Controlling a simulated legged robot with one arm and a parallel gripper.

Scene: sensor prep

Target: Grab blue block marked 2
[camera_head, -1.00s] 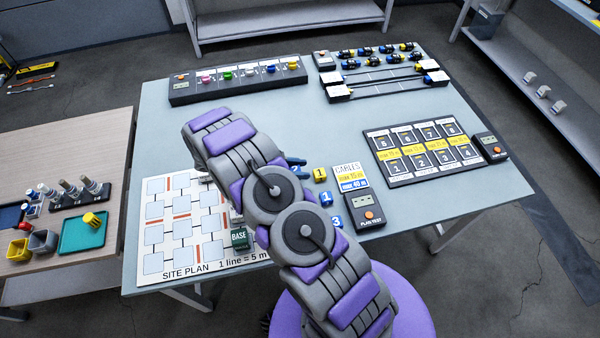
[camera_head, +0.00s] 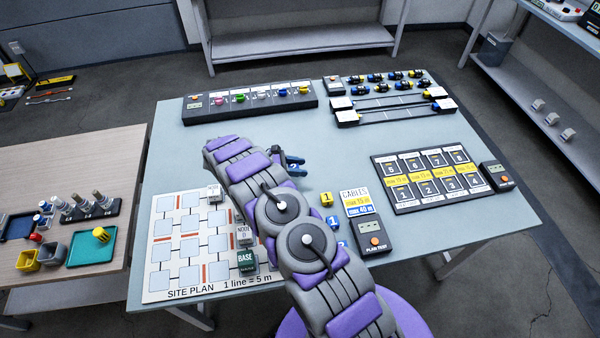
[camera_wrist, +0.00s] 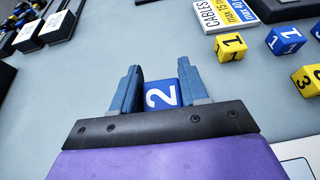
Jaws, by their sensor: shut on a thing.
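The blue block marked 2 (camera_wrist: 160,94) sits between the two blue fingers of my gripper (camera_wrist: 160,82) in the wrist view. Its white 2 faces the camera, turned sideways. The fingers flank it and are shut on it.
A yellow block marked 1 (camera_wrist: 231,47), a blue block marked 1 (camera_wrist: 286,40) and a yellow block marked 3 (camera_wrist: 307,82) lie to the right. The site plan board (camera_head: 160,272) is at front left. The CABLES card (camera_head: 356,202) and plan tester (camera_head: 373,238) lie right of my arm.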

